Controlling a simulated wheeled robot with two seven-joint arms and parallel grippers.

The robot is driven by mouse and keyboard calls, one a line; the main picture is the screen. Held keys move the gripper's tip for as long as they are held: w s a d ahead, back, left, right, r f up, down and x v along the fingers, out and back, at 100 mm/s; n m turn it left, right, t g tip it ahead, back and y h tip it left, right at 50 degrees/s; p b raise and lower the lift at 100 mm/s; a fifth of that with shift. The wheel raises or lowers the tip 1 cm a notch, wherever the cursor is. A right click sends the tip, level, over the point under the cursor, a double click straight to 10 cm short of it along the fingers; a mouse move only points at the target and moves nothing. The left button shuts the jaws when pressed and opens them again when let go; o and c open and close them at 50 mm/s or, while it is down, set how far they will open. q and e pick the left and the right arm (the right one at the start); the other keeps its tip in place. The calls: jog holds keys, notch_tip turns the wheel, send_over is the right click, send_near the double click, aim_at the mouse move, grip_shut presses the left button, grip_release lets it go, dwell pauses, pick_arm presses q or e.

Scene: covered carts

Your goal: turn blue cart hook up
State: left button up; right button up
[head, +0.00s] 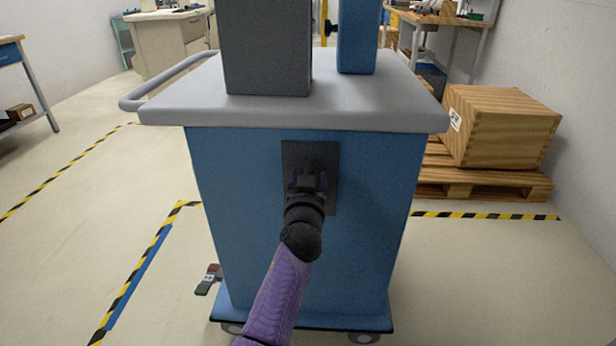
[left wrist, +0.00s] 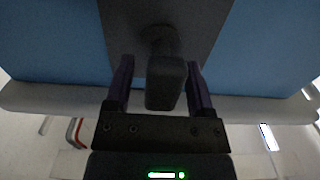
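The blue cart (head: 230,220) stands straight ahead in the head view, with a grey top and a dark plate (head: 295,155) on its near face. My left gripper (head: 308,184) is in front of this plate and hides most of the hook in the head view. In the left wrist view the black hook (left wrist: 166,85) sticks out from the dark plate (left wrist: 208,22). The two fingers of my left gripper (left wrist: 160,64) stand on either side of the hook, with a gap on each side. My right gripper is in neither view.
A dark grey box (head: 267,45) and a blue box (head: 357,38) stand on the cart top. A wooden crate (head: 505,125) on a pallet (head: 485,185) is at the right. A small red and green object (head: 208,280) lies on the floor left of the cart.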

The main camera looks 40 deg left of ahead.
pick_arm(q)
grip_shut()
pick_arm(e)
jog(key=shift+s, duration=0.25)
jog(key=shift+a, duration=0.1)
